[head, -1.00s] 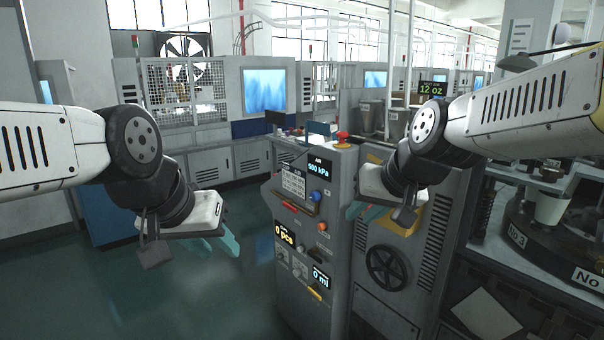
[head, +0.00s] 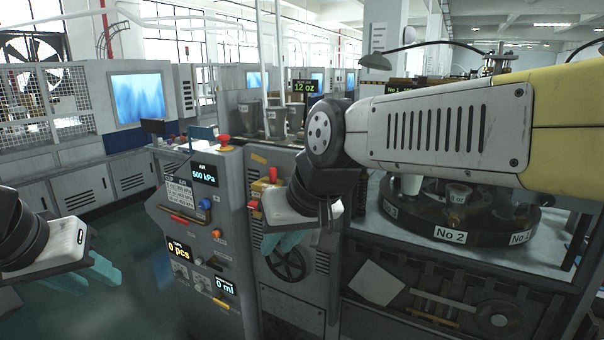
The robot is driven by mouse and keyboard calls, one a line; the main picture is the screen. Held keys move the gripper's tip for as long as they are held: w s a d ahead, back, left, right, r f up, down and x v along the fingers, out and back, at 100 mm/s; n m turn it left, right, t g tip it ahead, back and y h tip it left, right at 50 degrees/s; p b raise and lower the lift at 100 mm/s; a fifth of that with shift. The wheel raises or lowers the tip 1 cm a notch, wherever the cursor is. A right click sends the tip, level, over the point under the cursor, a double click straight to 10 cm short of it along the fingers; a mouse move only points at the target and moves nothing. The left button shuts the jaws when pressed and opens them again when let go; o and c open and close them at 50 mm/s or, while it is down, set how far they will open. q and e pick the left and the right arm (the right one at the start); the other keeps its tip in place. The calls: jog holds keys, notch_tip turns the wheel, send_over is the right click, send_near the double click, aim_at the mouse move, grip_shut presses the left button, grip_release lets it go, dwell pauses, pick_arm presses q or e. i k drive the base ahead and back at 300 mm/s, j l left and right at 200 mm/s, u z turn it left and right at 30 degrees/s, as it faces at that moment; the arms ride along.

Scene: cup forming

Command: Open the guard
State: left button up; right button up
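No guard panel stands out clearly; my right arm covers part of the cup-forming machine. My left gripper (head: 105,268) is low at the left edge over open floor. Its teal fingers look apart and empty.
A grey control console (head: 205,235) with a red mushroom button (head: 223,139), displays and knobs stands left of my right gripper. A black handwheel (head: 286,265) is just below that gripper. Cabinets and a caged fan (head: 35,88) line the back left. Floor between is clear.

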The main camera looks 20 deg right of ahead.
aim_at(595, 240)
jog(key=z, duration=1.4)
